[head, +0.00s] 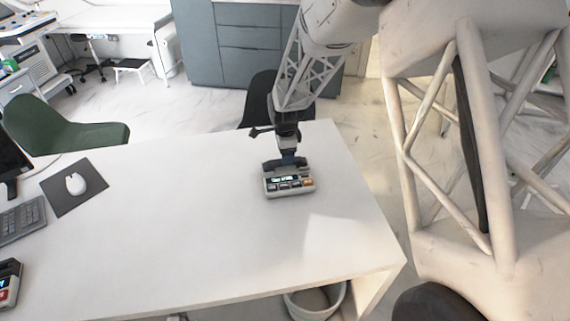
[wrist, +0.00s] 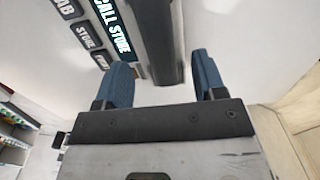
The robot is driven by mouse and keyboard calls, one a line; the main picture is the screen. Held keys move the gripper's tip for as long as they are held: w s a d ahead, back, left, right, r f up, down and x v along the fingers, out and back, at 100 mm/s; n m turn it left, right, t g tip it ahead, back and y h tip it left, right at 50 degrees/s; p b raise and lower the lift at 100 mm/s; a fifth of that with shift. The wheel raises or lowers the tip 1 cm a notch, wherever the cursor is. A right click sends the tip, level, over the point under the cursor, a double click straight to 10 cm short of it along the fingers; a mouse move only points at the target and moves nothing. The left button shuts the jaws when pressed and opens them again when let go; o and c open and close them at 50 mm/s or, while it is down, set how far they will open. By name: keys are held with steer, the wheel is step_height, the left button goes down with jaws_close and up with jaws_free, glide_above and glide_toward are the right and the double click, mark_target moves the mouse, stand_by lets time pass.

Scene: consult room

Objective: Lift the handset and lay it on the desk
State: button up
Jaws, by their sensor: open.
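The desk phone (head: 290,188) sits on the white desk (head: 190,215), its lit display and row of buttons facing the head camera. In the wrist view its display (wrist: 112,30) and buttons show at the upper left. The dark handset (wrist: 157,38) is a long bar along the phone's side, running between my two blue fingertips. My gripper (wrist: 163,70) is open, with a finger on each side of the handset's near end and a visible gap to it. In the head view my gripper (head: 287,158) is right above the phone's back and hides part of the handset.
A mouse (head: 75,184) on a dark pad, a keyboard (head: 22,219) and a second device (head: 8,284) are at the desk's left. A dark chair (head: 258,98) stands behind the desk. A bin (head: 315,301) is below the front edge. The desk's middle is clear.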

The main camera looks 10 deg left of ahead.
steer(key=shift+a+f, duration=0.1)
steer(key=shift+f, duration=1.95)
steer(key=shift+c, duration=0.2)
steer(key=c, duration=1)
steer(key=shift+r, duration=0.2)
steer(key=shift+r, duration=1.45)
steer(key=shift+s+r, duration=0.2)
steer(key=shift+s, duration=0.1)
steer(key=s+d, duration=0.2)
steer(key=s, duration=0.2)
steer(key=s+d+r, duration=0.1)
steer(key=s+d, duration=0.1)
steer(key=s, duration=0.3)
steer(key=s+d, duration=0.3)
steer(key=s, duration=0.2)
steer(key=shift+r, duration=0.15)
